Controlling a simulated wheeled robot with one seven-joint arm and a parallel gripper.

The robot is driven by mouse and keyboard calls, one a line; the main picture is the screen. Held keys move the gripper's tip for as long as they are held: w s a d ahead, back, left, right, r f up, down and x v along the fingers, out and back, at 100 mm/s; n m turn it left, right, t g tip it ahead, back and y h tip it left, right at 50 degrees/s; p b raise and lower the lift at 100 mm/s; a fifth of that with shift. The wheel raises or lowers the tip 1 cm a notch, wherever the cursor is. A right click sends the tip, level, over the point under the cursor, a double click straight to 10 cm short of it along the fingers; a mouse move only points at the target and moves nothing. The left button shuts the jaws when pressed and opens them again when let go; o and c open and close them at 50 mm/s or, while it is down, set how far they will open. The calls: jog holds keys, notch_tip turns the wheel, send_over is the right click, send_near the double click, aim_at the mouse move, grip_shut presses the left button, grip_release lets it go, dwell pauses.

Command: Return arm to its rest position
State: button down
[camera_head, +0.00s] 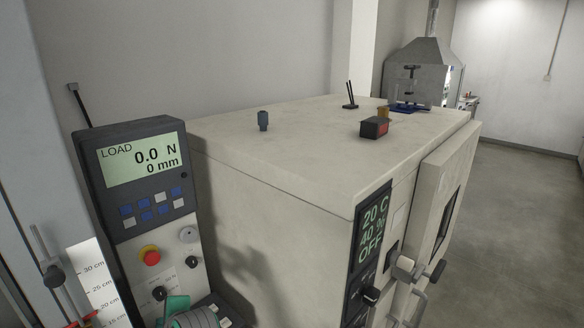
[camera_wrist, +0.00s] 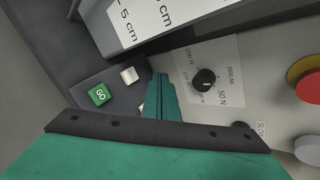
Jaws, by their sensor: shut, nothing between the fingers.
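The tester's display (camera_head: 140,160) reads LOAD 0.0 N, 0 mm. A red stop button (camera_head: 151,256) sits below it. A large pale chamber (camera_head: 270,225) stands to the right, with a dark blue item (camera_head: 263,121) and a black-red box (camera_head: 374,128) on top. Open floor (camera_head: 520,220) lies at right.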

jog(key=d+f+n+t, duration=0.2)
jog(key=d+f+t, duration=0.1)
jog(key=d+f+n+t, duration=0.1)
jog(key=f, duration=0.1)
jog(key=shift+s+d+f+t, duration=0.15)
jog(key=shift+s+d+t, duration=0.15)
jog(key=shift+s, duration=0.1)
jog(key=s+d+f+n+t+h, duration=0.2)
jog(key=s+d+n+h, duration=0.2)
jog(key=s+d, duration=1.1)
jog(key=s+d+f+n+t+h, duration=0.2)
jog(key=s+d+n, duration=0.4)
jog(key=s+d, duration=0.9)
jog(key=s+f+h, duration=0.1)
jog(key=s+h, duration=0.1)
jog(key=s, duration=0.5)
jog(key=shift+d+f+n+t, duration=0.15)
jog(key=shift+n+t, duration=0.25)
jog(key=shift+s, duration=0.1)
